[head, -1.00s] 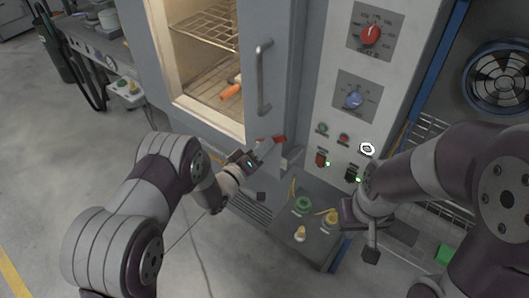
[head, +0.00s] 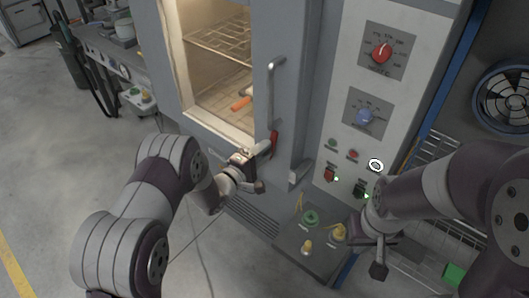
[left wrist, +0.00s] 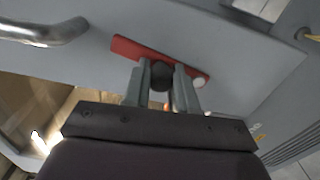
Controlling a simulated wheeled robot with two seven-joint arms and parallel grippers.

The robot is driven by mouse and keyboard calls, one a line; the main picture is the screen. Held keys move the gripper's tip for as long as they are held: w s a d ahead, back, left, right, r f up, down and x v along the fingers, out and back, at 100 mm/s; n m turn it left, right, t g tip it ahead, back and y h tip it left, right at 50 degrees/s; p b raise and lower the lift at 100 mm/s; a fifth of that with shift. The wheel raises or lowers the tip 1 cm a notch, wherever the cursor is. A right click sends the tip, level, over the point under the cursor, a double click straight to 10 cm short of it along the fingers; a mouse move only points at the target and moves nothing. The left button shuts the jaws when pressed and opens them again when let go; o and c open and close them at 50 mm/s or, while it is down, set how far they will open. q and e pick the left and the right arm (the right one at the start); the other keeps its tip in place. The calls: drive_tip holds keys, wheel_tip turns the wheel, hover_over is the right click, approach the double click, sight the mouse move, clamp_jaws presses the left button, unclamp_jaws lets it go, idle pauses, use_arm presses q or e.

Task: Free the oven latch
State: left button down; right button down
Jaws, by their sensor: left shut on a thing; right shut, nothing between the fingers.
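The red latch (head: 274,143) is on the grey oven front, below the bar handle (head: 272,92). It stands nearly upright in the head view. In the left wrist view the latch (left wrist: 133,48) is a red bar with a dark round knob (left wrist: 162,76) and a pale round pivot at its right end. My left gripper (head: 265,149) is shut on the latch's knob, with a finger on each side of it in the left wrist view. My right gripper (head: 377,258) is shut and empty, in front of the lower right of the control panel.
The control panel (head: 345,130) has a red dial (head: 381,52), a blue dial (head: 364,117) and small switches. An orange-handled thing (head: 241,103) lies inside the lit oven. Open floor is at left.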

idle(0.5)
use_arm(q)
drive_tip(key=c, duration=1.2)
unclamp_jaws()
drive_tip(key=shift+w+a, duration=0.1)
drive_tip(key=b+v, duration=0.1)
drive_tip(key=v, duration=1.1)
drive_tip(key=shift+s+a, duration=0.15)
drive_tip(key=shift+s, duration=0.15)
